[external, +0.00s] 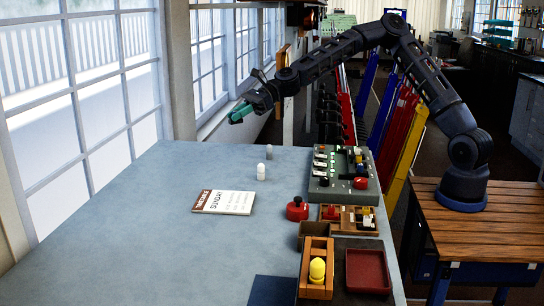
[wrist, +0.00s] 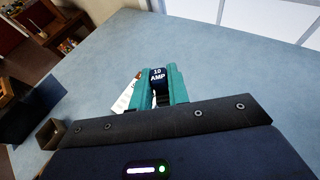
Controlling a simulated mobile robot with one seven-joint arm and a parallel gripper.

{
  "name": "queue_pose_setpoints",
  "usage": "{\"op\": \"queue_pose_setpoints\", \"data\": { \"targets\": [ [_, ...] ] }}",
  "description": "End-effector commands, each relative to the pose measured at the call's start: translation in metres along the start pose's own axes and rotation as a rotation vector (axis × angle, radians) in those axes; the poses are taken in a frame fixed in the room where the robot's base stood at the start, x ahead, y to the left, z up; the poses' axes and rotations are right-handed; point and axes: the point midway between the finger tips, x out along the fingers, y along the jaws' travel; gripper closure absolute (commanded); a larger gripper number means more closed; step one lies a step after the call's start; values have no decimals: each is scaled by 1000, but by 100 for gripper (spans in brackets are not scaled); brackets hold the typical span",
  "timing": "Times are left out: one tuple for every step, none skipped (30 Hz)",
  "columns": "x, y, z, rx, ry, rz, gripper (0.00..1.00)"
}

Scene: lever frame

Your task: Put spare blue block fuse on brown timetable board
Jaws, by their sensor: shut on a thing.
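My gripper (external: 240,113) is high above the far left part of the grey-blue table in the external view. In the wrist view its teal fingers (wrist: 159,88) are shut on a dark blue block fuse (wrist: 158,75) marked "10 AMP". The fuse cannot be made out in the external view. The timetable board (external: 224,202), a pale sheet with a brown heading strip and "SUNDAY" on it, lies flat on the table, apart from and well below my gripper. Part of it shows behind the fingers in the wrist view (wrist: 124,101); the rest is hidden.
A white peg (external: 261,172) and a grey one (external: 268,151) stand behind the board. To the right are a lever panel (external: 325,190), a red button (external: 297,210), a wooden fuse tray (external: 347,228), a wooden box (external: 315,291) with a yellow piece, and a red tray (external: 367,272). The table's left is clear.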

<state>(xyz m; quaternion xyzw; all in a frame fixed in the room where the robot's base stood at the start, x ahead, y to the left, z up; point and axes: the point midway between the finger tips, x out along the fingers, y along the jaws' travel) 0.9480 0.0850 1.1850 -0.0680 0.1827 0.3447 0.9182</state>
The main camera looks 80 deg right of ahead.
Motion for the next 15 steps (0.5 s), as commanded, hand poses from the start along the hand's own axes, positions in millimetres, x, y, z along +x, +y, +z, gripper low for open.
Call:
{"op": "queue_pose_setpoints", "data": {
  "targets": [
    [13, 11, 6, -15, -2, 45, 100],
    [19, 16, 9, -27, -1, 70, 100],
    [28, 25, 14, -41, -1, 105, 100],
    [34, 31, 17, -52, -1, 130, 100],
    [39, 37, 20, -63, -1, 155, 100],
    [46, 45, 23, -77, 0, 188, 100],
    [52, 50, 26, -87, -1, 211, 100],
    [56, 56, 29, -97, 0, 234, 100],
    [62, 63, 32, -109, 0, 262, 100],
    [67, 68, 34, -118, 0, 283, 100],
    [70, 74, 36, -125, 1, 303, 100],
    [75, 79, 38, -135, 1, 326, 100],
    [78, 83, 40, -142, 1, 342, 100],
    [81, 88, 42, -148, 1, 358, 100],
    [84, 91, 44, -155, 1, 374, 100]
  ]
}}
